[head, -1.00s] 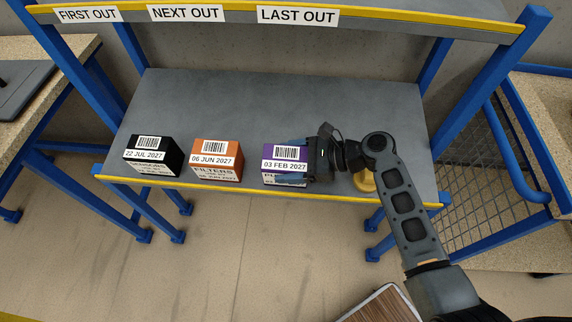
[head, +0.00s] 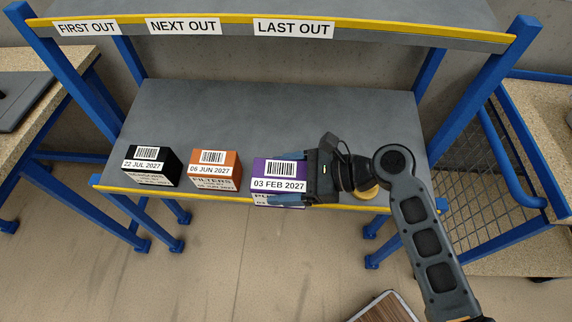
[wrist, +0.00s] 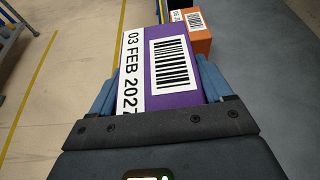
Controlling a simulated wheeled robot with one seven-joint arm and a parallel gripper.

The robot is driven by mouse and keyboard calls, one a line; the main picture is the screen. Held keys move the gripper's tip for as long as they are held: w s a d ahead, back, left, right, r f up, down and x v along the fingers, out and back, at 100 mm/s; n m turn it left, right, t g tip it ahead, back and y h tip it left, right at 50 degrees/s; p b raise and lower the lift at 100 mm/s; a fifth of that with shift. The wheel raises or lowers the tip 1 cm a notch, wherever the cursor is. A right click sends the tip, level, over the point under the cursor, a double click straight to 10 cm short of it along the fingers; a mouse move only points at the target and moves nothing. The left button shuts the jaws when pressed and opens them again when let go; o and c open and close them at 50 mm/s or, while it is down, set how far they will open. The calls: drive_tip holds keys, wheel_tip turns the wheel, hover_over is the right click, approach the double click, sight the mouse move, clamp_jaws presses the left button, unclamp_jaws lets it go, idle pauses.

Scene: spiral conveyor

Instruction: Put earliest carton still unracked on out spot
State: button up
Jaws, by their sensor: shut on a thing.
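The purple carton (head: 278,179), labelled 03 FEB 2027, is at the right of a row on the lower shelf. My gripper (head: 292,180) is shut on it from the right side, and its blue fingers flank the carton in the wrist view (wrist: 160,85). The carton looks slightly raised and nearer the head camera. The orange carton (head: 215,172), labelled 06 JUN 2027, sits to its left. The black carton (head: 152,168), labelled 22 JUL 2027, sits at the far left. Signs on the upper shelf read FIRST OUT (head: 87,28), NEXT OUT (head: 184,26) and LAST OUT (head: 293,30).
The grey lower shelf (head: 270,115) is clear behind the cartons. Its yellow front edge (head: 200,200) runs below them. The upper shelf's yellow edge (head: 400,28) overhangs behind. A yellow round thing (head: 366,192) is partly hidden by my arm. Blue posts stand on both sides.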

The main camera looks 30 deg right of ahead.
drive_tip(key=s+a+r, duration=0.1)
drive_tip(key=s, duration=0.1)
drive_tip(key=s+a+r, duration=0.1)
drive_tip(key=r, duration=0.1)
drive_tip(key=shift+s+a, duration=0.35)
drive_tip(key=shift+f, duration=0.1)
idle(0.7)
